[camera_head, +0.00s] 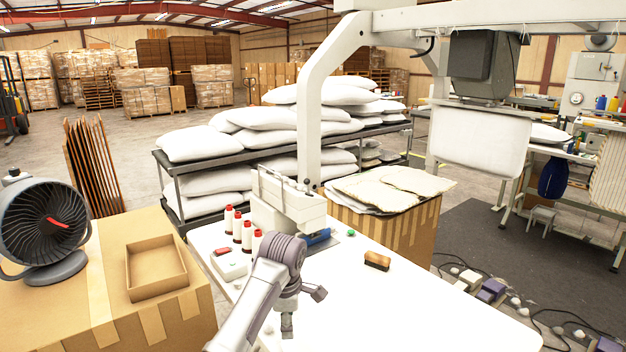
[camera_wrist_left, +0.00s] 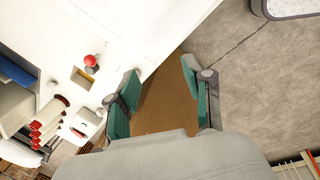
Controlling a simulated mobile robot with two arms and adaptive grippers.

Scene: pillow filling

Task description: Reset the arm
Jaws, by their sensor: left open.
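My left arm comes in from the bottom of the head view, and my left gripper (camera_head: 289,316) hangs at its end in front of the white table (camera_head: 400,308). In the left wrist view the two green-padded fingers of the left gripper (camera_wrist_left: 162,97) stand apart, with nothing held between them. A brown cardboard surface shows beyond the gap between the fingers. My right gripper is in neither view.
The table bears a sewing machine (camera_head: 290,200), several red-topped thread spools (camera_head: 247,236) and a brown brush (camera_head: 377,260). At left, a cardboard box (camera_head: 150,325) bears a fan (camera_head: 45,228) and an open small box (camera_head: 157,268). White pillows (camera_head: 262,118) fill a rack behind.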

